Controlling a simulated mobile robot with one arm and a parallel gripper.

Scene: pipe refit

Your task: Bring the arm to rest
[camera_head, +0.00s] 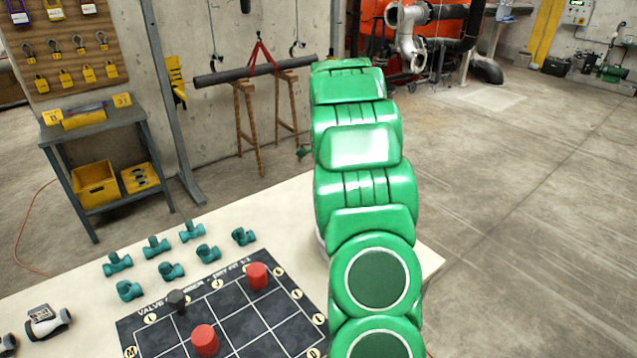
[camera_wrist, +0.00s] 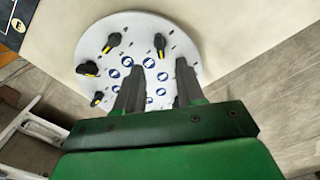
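My gripper (camera_wrist: 159,66) shows in the wrist view with its two dark fingers apart and nothing visible between them. It is over or just in front of a round white plate (camera_wrist: 187,45), which carries several black knobs with yellow marks and blue round symbols. The fingers hide part of the plate. I cannot tell how high above it they are. In the head view my green arm (camera_head: 365,190) stretches away over the right part of the pale table (camera_head: 285,215). The gripper itself is hidden there.
A black grid mat (camera_head: 240,318) holds red cylinders (camera_head: 257,276) (camera_head: 205,340) and a dark piece (camera_head: 177,301). Several teal fittings (camera_head: 171,271) stand behind it. A grey cart (camera_head: 100,140) is at the left, and trestles (camera_head: 243,125) bear a pipe (camera_head: 250,72). Open floor (camera_head: 520,200) lies right.

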